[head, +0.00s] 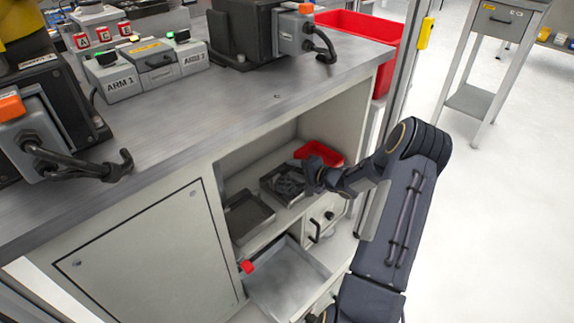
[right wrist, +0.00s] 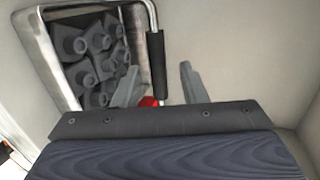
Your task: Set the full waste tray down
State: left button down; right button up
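The full waste tray (head: 268,190), a metal tray heaped with dark grey pieces, is inside the cabinet at shelf height. In the right wrist view its metal rim (right wrist: 48,62) and grey pieces show at upper left, with a black-gripped handle (right wrist: 157,66) on its near side. My right gripper (head: 312,176) is at the tray's right side. Its two fingers (right wrist: 159,86) are apart, with the handle between them and visible gaps at the tips. I cannot tell whether the tray touches the shelf. My left gripper is not in view.
A dark, empty-looking tray (head: 247,216) lies left of the full one. A red bin (head: 319,152) stands behind it. Below, an open metal drawer or tray (head: 290,284) sticks out. The worktop (head: 160,112) overhangs the opening. Clear floor (head: 480,210) lies at right.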

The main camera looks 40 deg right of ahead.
jog(key=p+v, duration=0.2)
jog(key=v, duration=0.5)
jog(key=s+a+r+n+g+h, duration=0.1)
jog(key=a+r+n+g+h, duration=0.2)
jog(key=r, duration=0.5)
jog(key=s+a+r+n+h, duration=0.1)
jog(key=a+r+n+h, duration=0.1)
jog(key=a+r, duration=0.45)
jog(key=s+a+r+n+g+y, duration=0.1)
jog(key=s+a+n, duration=0.4)
jog(key=s+a, duration=0.5)
jog(key=s+a+r+n+g+y, duration=0.1)
jog(key=s+a+n+g+y, duration=0.3)
jog(key=s+a, duration=0.7)
jog(key=shift+s+a+r+n+y, duration=0.25)
jog(key=shift+n+y, duration=0.15)
jog(key=shift+y, duration=0.4)
jog(key=shift+d, duration=0.1)
notch_tip(320, 180, up, 30)
jog(key=p, duration=2.9)
jog(key=shift+p, duration=0.35)
